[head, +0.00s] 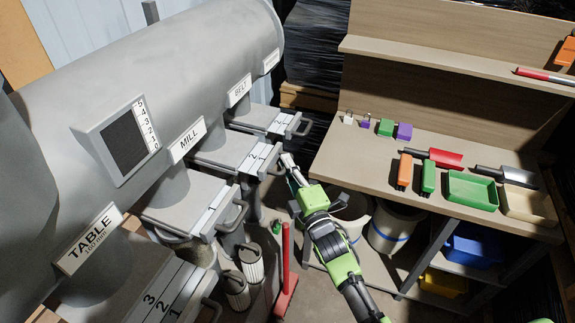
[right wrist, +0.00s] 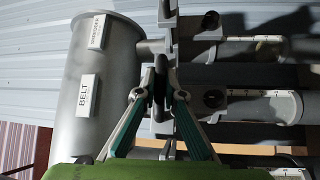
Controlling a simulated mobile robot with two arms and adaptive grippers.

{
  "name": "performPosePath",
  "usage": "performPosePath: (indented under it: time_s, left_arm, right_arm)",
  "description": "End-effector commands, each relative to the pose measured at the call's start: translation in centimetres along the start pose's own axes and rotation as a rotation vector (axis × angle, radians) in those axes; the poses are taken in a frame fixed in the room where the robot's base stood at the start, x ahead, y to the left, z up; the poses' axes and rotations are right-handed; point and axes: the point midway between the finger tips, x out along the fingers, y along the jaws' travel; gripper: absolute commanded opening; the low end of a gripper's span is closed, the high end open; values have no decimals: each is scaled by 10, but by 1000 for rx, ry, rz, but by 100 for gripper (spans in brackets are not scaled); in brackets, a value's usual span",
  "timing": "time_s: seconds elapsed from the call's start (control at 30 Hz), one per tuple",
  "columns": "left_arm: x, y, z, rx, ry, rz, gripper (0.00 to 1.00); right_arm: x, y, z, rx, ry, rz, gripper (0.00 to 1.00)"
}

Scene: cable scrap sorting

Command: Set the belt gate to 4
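The belt gate (head: 233,151) is a grey slide plate under the BELT sign (head: 239,90), with a pale number strip on top. The figures 1 and 2 show on the strip; I cannot read the setting for certain. Its handle is at the plate's right end. My right gripper (head: 287,161) is at that handle. In the right wrist view, its fingers (right wrist: 160,88) close in on both sides of a dark upright handle bar and appear shut on it. The BELT sign (right wrist: 89,95) shows sideways there. My left gripper is not in view.
The mill gate (head: 190,205) is nearer and a further gate (head: 265,118) lies beyond, both close beside. A level gauge (head: 125,140) is on the duct. A bench (head: 455,150) with small tools stands right. A red-handled tool (head: 286,260) and canisters (head: 251,262) stand below.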

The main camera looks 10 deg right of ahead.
Motion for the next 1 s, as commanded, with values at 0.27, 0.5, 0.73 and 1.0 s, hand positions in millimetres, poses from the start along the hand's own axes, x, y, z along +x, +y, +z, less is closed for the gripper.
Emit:
performPosePath:
  time_s: [0.27, 0.5, 0.73, 1.0]
  left_arm:
    - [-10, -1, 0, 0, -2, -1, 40]
    - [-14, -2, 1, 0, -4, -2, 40]
    - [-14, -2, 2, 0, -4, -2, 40]
    - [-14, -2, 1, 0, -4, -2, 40]
  right_arm:
    - [-24, 7, 24, -7, -2, -4, 0]
    - [-45, 12, 45, -1, -1, -2, 0]
    - [-45, 12, 47, -1, -4, -3, 0]
    - [-45, 12, 46, -1, -2, -2, 26]
